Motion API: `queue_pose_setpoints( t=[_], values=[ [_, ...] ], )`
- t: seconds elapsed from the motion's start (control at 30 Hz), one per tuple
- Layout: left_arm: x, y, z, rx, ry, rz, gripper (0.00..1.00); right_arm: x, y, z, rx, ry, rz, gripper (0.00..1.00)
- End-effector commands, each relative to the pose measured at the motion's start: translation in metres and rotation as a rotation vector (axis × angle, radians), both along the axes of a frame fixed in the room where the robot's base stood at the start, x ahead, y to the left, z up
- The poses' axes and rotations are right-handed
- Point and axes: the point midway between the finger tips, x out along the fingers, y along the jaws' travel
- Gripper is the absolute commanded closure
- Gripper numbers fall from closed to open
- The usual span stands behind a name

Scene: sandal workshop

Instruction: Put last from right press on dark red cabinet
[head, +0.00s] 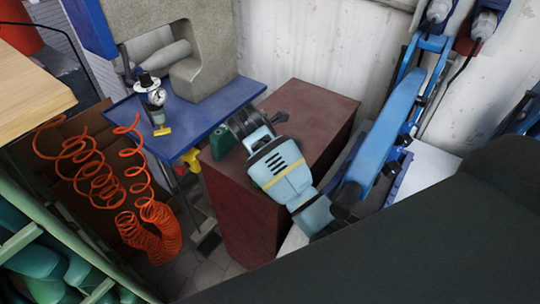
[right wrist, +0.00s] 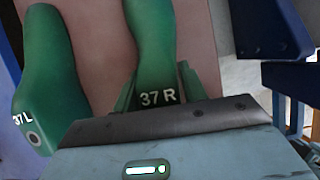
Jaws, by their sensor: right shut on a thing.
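The dark red cabinet (head: 238,208) stands in the middle of the head view, with a brown-red top. My right gripper (head: 250,124) is over that top, pointing down. In the right wrist view it is shut on a green last marked 37 R (right wrist: 155,45). The head view hides this last behind the gripper, and I cannot tell whether it touches the top. A second green last, marked 37 L (right wrist: 45,60), lies to its left on the cabinet; a green piece (head: 222,142) shows there in the head view. My left gripper is not in view.
A blue table (head: 200,122) with a grey machine (head: 210,50) and a gauge (head: 154,95) is left of the cabinet. Orange coiled hoses (head: 95,170) hang further left. A blue machine (head: 385,125) stands close on the right. The cabinet top's back right is bare.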

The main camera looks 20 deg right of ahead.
Motion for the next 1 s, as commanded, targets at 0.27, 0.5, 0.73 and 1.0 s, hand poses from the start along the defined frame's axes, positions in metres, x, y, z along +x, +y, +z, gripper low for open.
queue_pose_setpoints(
  t=[0.27,0.5,0.73,1.0],
  values=[
    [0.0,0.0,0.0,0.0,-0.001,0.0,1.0,0.0,0.0,0.0,0.0,-0.002,0.0,0.41],
    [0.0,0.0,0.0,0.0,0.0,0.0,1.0,0.0,0.0,-0.001,0.0,-0.001,0.0,0.33],
    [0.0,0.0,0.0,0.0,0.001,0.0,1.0,-0.001,0.004,0.006,0.0,-0.001,0.0,0.33],
    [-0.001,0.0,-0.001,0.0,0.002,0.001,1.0,-0.01,0.021,0.049,0.001,-0.004,0.002,0.33]
  ],
)
